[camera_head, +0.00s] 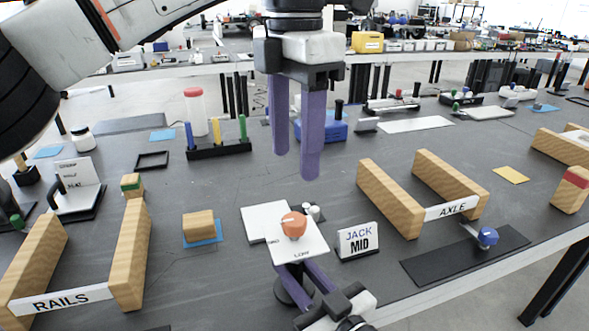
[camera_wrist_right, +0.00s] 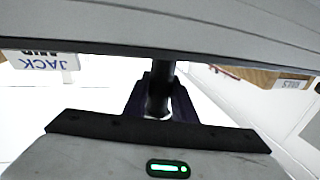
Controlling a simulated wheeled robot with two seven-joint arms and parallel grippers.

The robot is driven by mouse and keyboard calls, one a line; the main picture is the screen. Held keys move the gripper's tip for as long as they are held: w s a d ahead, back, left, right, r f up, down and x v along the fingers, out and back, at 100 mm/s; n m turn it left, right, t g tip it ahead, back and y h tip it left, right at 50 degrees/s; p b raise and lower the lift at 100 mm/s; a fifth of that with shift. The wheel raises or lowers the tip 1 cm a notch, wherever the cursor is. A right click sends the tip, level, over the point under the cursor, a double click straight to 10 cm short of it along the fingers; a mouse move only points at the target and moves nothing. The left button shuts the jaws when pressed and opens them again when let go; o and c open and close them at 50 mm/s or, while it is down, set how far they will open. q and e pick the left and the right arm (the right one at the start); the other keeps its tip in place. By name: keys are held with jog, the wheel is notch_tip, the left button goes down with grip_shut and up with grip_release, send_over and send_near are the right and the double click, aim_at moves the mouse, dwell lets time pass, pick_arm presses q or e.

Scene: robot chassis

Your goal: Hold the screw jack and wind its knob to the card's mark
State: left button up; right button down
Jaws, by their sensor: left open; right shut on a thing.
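The screw jack has a white top plate (camera_head: 300,248) with an orange knob (camera_head: 294,226) and a dark round base (camera_head: 288,292). Small lettering on the plate includes what looks like LOW; the rest is hard to read. The card (camera_head: 358,241) reads JACK MID and stands just right of the jack; it shows upside down in the right wrist view (camera_wrist_right: 42,62). My left gripper (camera_head: 296,164) is open, pointing down above the knob and apart from it. My right gripper (camera_head: 302,276) is shut around the jack's dark post (camera_wrist_right: 160,88), below the plate.
Wooden rails with a RAILS label (camera_head: 62,300) stand left, and wooden blocks with an AXLE label (camera_head: 452,208) right. A wooden block (camera_head: 198,224) sits on a blue pad. A rack of colored pegs (camera_head: 218,148) stands behind. The table's front edge is close at right.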

pick_arm(q)
jog(key=shift+r, duration=0.3)
pick_arm(e)
jog(key=c, duration=0.9)
grip_release()
jog(key=shift+s, duration=0.1)
jog(key=shift+p+v, duration=0.5)
jog(key=shift+v, duration=1.85)
pick_arm(q)
jog(key=shift+r, duration=0.65)
pick_arm(e)
jog(key=shift+v, duration=2.55)
